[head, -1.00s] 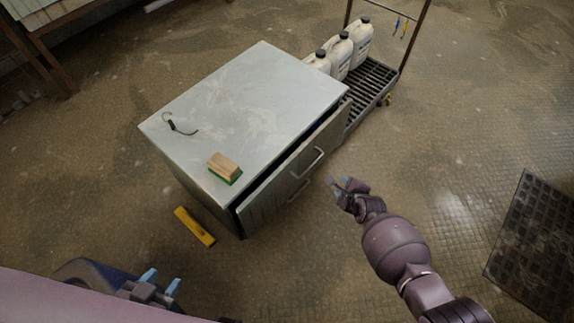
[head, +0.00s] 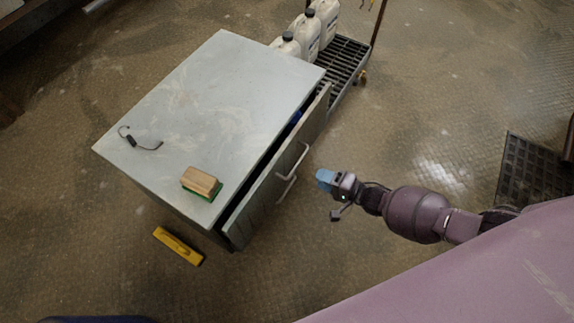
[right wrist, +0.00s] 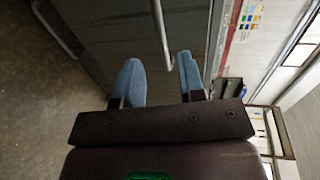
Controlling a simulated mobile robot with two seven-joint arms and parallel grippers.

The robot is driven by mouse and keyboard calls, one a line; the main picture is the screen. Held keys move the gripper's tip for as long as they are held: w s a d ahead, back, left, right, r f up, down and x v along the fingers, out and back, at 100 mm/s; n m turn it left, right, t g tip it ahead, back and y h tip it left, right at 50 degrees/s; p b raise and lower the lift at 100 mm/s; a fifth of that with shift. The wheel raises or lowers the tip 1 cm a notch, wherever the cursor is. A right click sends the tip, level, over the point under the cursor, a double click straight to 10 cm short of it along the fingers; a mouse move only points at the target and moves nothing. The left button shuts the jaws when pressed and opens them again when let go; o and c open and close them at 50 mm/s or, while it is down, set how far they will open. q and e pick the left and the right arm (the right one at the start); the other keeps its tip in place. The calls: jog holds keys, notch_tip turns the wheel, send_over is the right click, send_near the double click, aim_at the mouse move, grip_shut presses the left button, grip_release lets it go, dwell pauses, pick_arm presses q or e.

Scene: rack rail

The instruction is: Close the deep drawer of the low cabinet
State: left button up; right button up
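The low grey cabinet (head: 205,95) stands left of centre in the head view. A drawer front (head: 262,195) on its right side stands out from the body, with a dark gap behind its top edge. A bar handle (head: 293,162) is on this front; a second bar shows just below it. My right gripper (head: 322,179) is right of the handles, apart from the front. In the right wrist view its blue fingers (right wrist: 160,80) are spread, with a bar handle (right wrist: 161,30) lined up between them; contact cannot be told. My left gripper is not in view.
A wood-and-green brush (head: 201,183) and a black cable-like item (head: 140,143) lie on the cabinet top. A yellow tool (head: 178,246) lies on the floor. White jugs (head: 306,35) stand on a cart (head: 340,68) behind. A dark mat (head: 530,170) is right. Floor before the drawer is clear.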

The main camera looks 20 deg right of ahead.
aim_at(295, 167)
jog(key=shift+b+x, duration=1.3)
jog(key=shift+x, duration=3.8)
jog(key=shift+r, duration=0.1)
grip_shut()
